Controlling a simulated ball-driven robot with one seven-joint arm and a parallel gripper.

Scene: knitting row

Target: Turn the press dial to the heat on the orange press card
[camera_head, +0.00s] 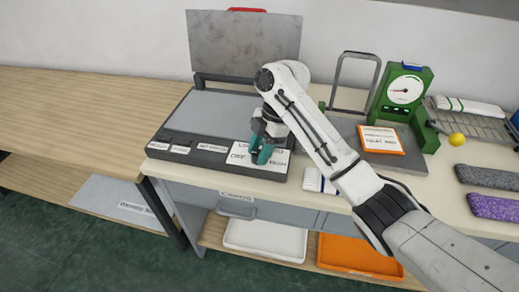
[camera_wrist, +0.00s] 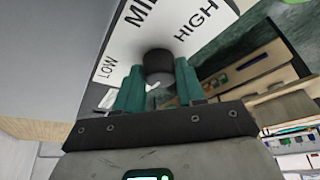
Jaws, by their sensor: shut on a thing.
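The press (camera_head: 215,108) stands on the table with its grey lid (camera_head: 245,45) raised. Its front panel carries a white dial plate, which in the wrist view (camera_wrist: 120,45) reads LOW, MID and HIGH around a dark round dial (camera_wrist: 158,64). My gripper (camera_head: 262,150) is at the front right of the panel. In the wrist view its two teal fingers (camera_wrist: 158,80) are shut on the dial, one on each side. They hide part of it, and I cannot tell which heat it points to. The orange-edged press card (camera_head: 381,141) lies right of my arm; its print is too small to read.
A green scale (camera_head: 404,92) stands behind the card. A wire rack (camera_head: 470,122), a yellow ball (camera_head: 456,139) and grey and purple pieces (camera_head: 495,207) are at the right. White (camera_head: 265,240) and orange (camera_head: 360,258) trays sit below. The wooden table at left (camera_head: 85,105) is clear.

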